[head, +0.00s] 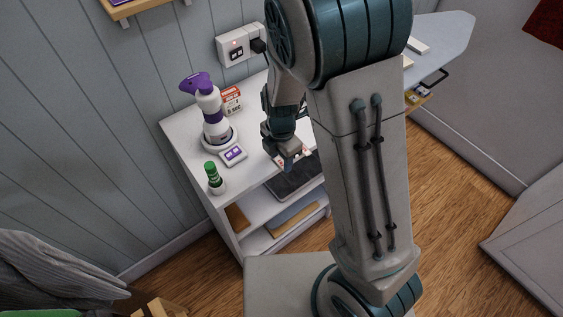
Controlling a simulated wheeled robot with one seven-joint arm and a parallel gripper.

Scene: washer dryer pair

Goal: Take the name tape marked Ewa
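My gripper (291,158) points down over the white cabinet's top, near its front edge. My own arm hides part of it, and I cannot tell whether its fingers are open or shut. A small pale piece with reddish marks (280,162) shows right at the fingertips. It is too small to read, and I cannot tell whether it is held or lies beneath. A small white and purple item (233,154) lies on the top to the left of my gripper. I cannot read the name Ewa on anything.
The white cabinet (180,134) also bears a white and purple spray bottle (213,117) on a round base, a red and white box (231,100) and a green-capped bottle (214,178). Sockets (241,47) are on the wall behind. An ironing board (446,40) stands at the right.

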